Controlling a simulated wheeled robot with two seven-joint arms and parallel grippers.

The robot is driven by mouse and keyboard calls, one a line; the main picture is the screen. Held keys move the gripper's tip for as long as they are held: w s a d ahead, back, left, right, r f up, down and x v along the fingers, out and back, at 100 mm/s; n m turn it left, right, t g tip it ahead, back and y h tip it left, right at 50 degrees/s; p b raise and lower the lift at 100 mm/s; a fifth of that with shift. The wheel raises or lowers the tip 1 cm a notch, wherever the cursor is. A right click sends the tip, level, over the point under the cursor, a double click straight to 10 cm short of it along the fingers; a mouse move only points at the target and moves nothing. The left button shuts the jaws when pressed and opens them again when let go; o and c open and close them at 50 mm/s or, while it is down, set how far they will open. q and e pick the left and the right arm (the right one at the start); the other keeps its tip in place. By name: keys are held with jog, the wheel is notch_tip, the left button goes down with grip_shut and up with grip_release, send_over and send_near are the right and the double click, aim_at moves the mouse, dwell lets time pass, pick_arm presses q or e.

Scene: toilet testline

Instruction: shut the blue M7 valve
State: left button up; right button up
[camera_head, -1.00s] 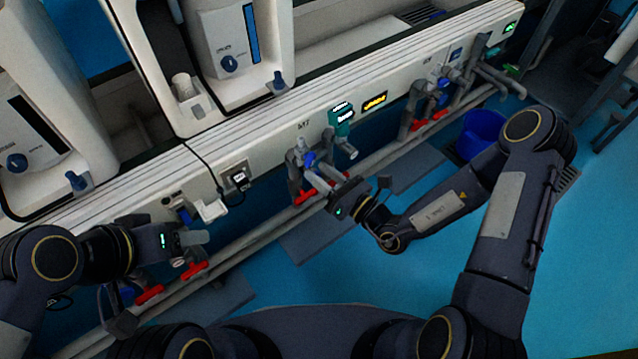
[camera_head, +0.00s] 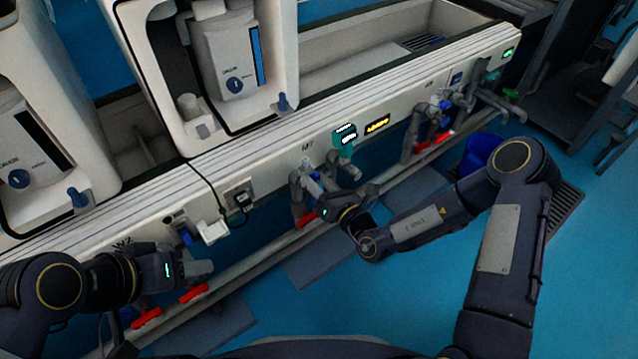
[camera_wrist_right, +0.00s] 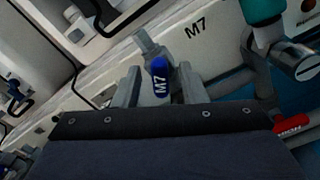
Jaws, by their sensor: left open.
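My right gripper (camera_wrist_right: 158,84) is open, with one grey finger on each side of the handle and small gaps showing. In the head view, my right gripper (camera_head: 317,184) reaches in from the right at the valve pipes under the M7 label (camera_head: 308,146); its fingers largely hide the handle there. My left gripper (camera_head: 199,267) is open and empty, well to the left, near another pipe set with red handles.
A red handle (camera_head: 306,220) sits below the M7 valve, and a teal gauge (camera_head: 345,137) is just right of it. A grey rail pipe (camera_head: 262,250) runs along the bench. A blue bucket (camera_head: 480,152) stands on the floor at right. The blue floor in front is mostly open.

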grip_shut()
jog(key=shift+r+m+p, duration=0.1)
jog(key=shift+m+p, duration=0.3)
jog(key=shift+p, duration=0.45)
jog(key=m+p, duration=0.4)
jog(key=shift+d+p, duration=0.1)
jog(key=shift+p, duration=0.3)
jog(key=m+p, duration=0.2)
jog(key=m, duration=0.1)
jog(key=shift+m+p, duration=0.3)
jog(key=shift+p, duration=0.05)
jog(key=shift+f+m+p, duration=0.15)
jog(key=shift+m+p, duration=0.3)
jog(key=shift+m, duration=0.45)
jog(key=shift+f+m+p, duration=0.15)
jog(key=shift+m+p, duration=0.3)
jog(key=shift+m, duration=0.45)
grip_release()
